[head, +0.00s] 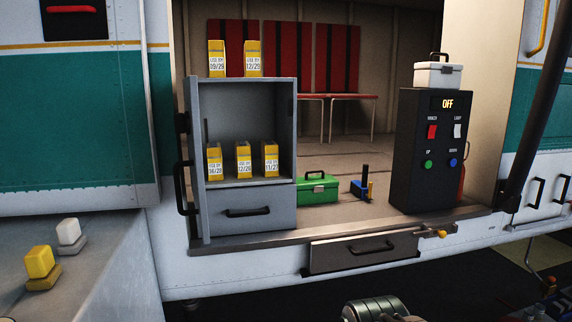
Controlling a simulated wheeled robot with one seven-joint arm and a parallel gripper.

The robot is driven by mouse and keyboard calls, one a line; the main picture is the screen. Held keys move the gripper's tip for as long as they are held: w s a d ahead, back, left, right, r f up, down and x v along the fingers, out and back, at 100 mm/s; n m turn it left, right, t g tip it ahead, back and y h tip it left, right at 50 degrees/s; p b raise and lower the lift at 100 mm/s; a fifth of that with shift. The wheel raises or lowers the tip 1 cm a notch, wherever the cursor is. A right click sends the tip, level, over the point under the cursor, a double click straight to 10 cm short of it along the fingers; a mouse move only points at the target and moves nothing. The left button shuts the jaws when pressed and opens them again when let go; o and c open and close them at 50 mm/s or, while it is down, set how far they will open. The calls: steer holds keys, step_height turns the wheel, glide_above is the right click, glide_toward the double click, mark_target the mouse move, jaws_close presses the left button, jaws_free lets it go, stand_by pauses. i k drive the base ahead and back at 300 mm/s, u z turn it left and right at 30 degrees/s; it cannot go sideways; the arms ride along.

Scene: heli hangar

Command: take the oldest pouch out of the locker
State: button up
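The grey locker (247,105) stands in the helicopter's doorway with its upper compartment open. Its door (195,165) seems swung open at the left, nearly edge-on. Three yellow and white pouches stand upright in a row on the compartment floor: the left pouch (214,162) seems to read 06/28, the middle pouch (243,161) 12/26, the right pouch (270,160) 11/27. Two more stand on top of the locker: one pouch (217,59) seems to read 09/29, the other pouch (253,59) 12/25. The small print is hard to read.
A green case (317,187) and a small blue tool (361,188) are right of the locker. A dark switch box (428,150) reading OFF carries a white case (438,75). A drawer (363,252) is under the sill. A bench (50,235) is at left.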

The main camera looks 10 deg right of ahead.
mark_target(242, 148)
steer(key=z, duration=0.25)
steer(key=i, duration=1.4)
steer(key=u, duration=0.9)
